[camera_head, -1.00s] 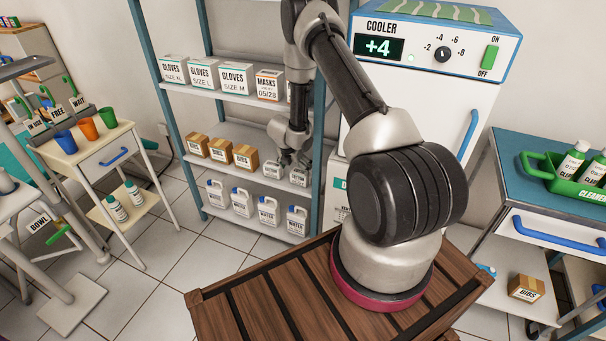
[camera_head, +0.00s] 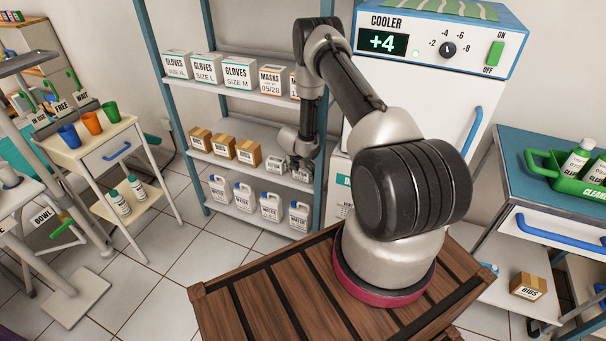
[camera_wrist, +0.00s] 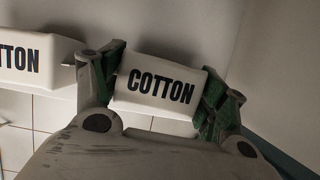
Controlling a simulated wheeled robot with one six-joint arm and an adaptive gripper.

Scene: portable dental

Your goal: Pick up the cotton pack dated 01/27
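Two white cotton packs stand side by side on the middle shelf. In the wrist view, one cotton pack (camera_wrist: 158,88), lettered COTTON, is slightly tilted in the picture between the green-padded fingers of my gripper (camera_wrist: 161,88). The pads are close against its two sides; I cannot tell whether they press on it. The other cotton pack (camera_wrist: 32,60) is to the left, outside the fingers and partly cut off. In the head view, my gripper (camera_head: 297,160) is at the right end of the shelf, by the packs. No date is readable on either pack.
Brown boxes (camera_head: 222,146) stand left of the packs on the same shelf. Glove and mask boxes (camera_head: 237,74) are on the shelf above, water jugs (camera_head: 244,198) below. A blue shelf post (camera_head: 322,180) and the cooler (camera_head: 440,100) are close on the right.

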